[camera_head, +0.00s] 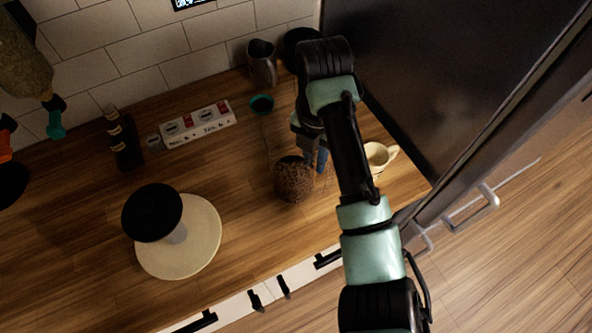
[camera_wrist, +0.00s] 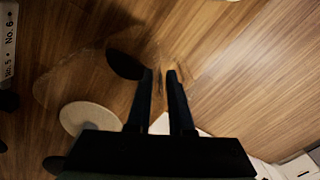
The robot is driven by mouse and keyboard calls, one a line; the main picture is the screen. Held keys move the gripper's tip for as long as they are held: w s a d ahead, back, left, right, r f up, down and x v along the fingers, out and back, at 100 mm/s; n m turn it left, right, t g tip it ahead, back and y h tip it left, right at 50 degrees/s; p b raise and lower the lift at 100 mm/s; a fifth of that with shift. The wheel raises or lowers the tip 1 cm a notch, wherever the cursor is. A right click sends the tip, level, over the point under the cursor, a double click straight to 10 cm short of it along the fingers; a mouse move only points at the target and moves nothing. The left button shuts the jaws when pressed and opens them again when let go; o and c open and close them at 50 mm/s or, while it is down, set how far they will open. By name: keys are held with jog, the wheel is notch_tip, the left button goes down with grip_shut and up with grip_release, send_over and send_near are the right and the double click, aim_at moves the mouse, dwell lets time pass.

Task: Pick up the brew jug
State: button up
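I take the brew jug (camera_head: 294,180) to be the rounded, brown-speckled vessel on the wooden counter in the head view. Faint glass-like edges show just above it. In the wrist view a large see-through outline (camera_wrist: 75,78), apparently glass, lies around and beyond the fingertips. My gripper (camera_head: 316,158) points down at the jug's upper right side, partly hidden by my arm. In the wrist view the two dark fingers of my gripper (camera_wrist: 160,75) are parted by a narrow gap with no opaque thing in it. I cannot tell whether they touch the glass.
A cream cup (camera_head: 378,158) stands to the right, close to my arm. A metal pitcher (camera_head: 262,62) and a teal cup (camera_head: 262,104) are at the back.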

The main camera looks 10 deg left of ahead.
jog(key=shift+f, duration=1.2)
grip_shut()
jog(key=shift+r, duration=0.1)
dwell(0.4)
